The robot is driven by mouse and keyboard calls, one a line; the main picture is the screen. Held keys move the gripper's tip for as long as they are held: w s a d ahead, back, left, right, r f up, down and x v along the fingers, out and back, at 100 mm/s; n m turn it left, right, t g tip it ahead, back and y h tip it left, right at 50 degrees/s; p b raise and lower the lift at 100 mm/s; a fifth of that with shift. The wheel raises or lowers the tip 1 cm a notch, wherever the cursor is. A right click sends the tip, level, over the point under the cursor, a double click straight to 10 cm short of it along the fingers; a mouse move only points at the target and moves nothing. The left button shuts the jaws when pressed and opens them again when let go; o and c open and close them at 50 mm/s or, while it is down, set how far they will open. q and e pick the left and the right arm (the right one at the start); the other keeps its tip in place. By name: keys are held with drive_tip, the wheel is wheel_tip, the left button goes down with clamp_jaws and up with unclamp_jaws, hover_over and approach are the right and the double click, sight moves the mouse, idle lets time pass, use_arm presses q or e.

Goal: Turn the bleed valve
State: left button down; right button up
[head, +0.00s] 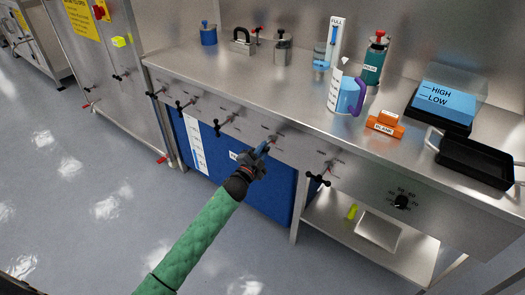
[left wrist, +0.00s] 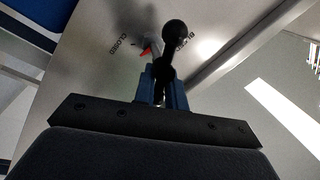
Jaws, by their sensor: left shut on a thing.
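The bleed valve is on the steel front panel below the counter. Its black handle with a ball end (left wrist: 175,35) shows in the left wrist view, beside a red pointer (left wrist: 147,50). Panel lettering shows on both sides; the left word reads CLOSED and the right one appears to read BLEED. My left gripper (head: 262,152) is at the panel in the head view and hides most of the valve there. In the left wrist view its blue fingers (left wrist: 161,88) are shut on the black handle. My right gripper is not in view.
Several black-handled valves line the same panel, one close by on the right (head: 318,177). A black dial knob (head: 401,201) is further right. The counter (head: 285,85) above holds bottles, a jug, an orange block (head: 385,124) and a black tray (head: 476,162). The floor in front is clear.

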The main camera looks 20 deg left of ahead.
use_arm(q)
drive_tip(key=m, duration=0.2)
drive_tip(key=f+m+h+b, duration=0.1)
drive_tip(key=m, duration=0.1)
drive_tip(key=shift+f+m+h+b, duration=0.1)
drive_tip(key=shift+m+h+b, duration=0.35)
drive_tip(key=shift+m, duration=1.25)
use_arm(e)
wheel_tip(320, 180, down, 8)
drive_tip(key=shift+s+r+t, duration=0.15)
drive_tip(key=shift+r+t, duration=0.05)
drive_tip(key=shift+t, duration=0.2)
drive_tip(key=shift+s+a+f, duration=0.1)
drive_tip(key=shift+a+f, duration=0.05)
use_arm(q)
drive_tip(key=c, duration=1.5)
unclamp_jaws()
drive_tip(key=shift+a, duration=0.1)
drive_tip(key=shift+c, duration=0.2)
drive_tip(key=shift+s, duration=0.1)
